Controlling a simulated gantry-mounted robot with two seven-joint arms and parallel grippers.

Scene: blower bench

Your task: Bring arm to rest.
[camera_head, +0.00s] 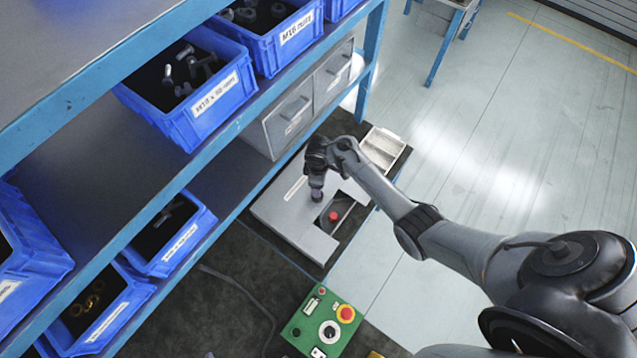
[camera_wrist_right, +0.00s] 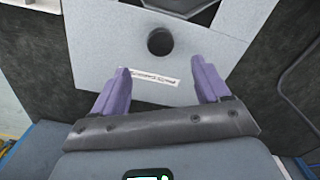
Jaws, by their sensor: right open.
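My right arm (camera_head: 385,190) reaches in from the right in the head view. Its gripper (camera_head: 317,194) points down over a light grey plate (camera_head: 283,212) on the bench. In the right wrist view the two purple fingers of the right gripper (camera_wrist_right: 161,82) stand wide apart with nothing between them. Beyond them the plate shows a round dark hole (camera_wrist_right: 160,41) and a white label strip (camera_wrist_right: 155,78). Whether the fingertips touch the plate cannot be told. My left gripper is in neither view.
A red button (camera_head: 334,216) sits in a dark opening beside the plate. A metal tray (camera_head: 381,149) lies behind it. A green control box (camera_head: 309,332) is at the front. A blue-framed shelf (camera_head: 240,120) with bolt bins (camera_head: 203,118) stands left. Floor (camera_head: 530,130) on the right is clear.

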